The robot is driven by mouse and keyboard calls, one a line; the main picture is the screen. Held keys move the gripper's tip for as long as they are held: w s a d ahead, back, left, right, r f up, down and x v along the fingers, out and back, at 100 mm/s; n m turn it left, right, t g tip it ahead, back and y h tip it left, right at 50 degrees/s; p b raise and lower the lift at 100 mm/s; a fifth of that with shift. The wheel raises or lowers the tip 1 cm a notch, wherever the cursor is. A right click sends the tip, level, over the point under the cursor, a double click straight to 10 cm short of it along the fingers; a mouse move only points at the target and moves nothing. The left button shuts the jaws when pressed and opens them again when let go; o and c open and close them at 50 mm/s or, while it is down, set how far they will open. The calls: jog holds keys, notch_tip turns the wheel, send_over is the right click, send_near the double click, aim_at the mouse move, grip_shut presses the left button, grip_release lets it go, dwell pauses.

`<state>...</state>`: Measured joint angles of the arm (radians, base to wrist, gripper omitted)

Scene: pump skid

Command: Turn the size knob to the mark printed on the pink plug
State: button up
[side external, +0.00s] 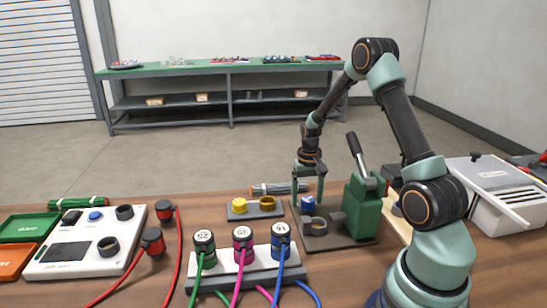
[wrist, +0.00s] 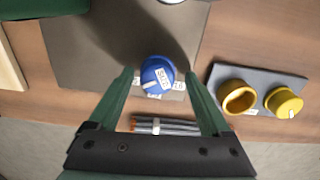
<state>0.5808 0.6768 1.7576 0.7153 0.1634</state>
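My gripper (wrist: 160,78) is open, with one green finger on each side of the knob and a visible gap to each. The side view shows my gripper (side external: 309,188) pointing down over the knob. The pink plug (side external: 242,237) stands in the rack, its white cap printed with what looks like 35.
The green press (side external: 363,207) with its dark lever stands right beside my gripper. A grey plate with yellow parts (side external: 236,208) lies to the left. Green (side external: 204,241) and blue (side external: 281,234) plugs flank the pink one. A bundle of grey rods (wrist: 165,126) lies behind the knob.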

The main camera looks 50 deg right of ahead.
aim_at(307, 199)
jog(key=shift+d, duration=0.1)
jog(key=shift+r, duration=0.55)
notch_tip(307, 199, up, 11)
jog(key=shift+r, duration=0.1)
jog(key=a+r+n+t+h, duration=0.15)
jog(key=a+r+n, duration=0.25)
jog(key=a+r, duration=0.6)
jog(key=s+a+n+t, duration=0.2)
jog(key=s+a, duration=0.2)
jog(key=a, duration=0.3)
jog(key=s+a+n+t+y, duration=0.1)
jog(key=s+a+n+t, duration=0.1)
jog(key=a, duration=0.5)
jog(key=shift+s+r+n, duration=0.25)
jog(key=shift+s+n, duration=0.05)
jog(key=shift+s, duration=0.55)
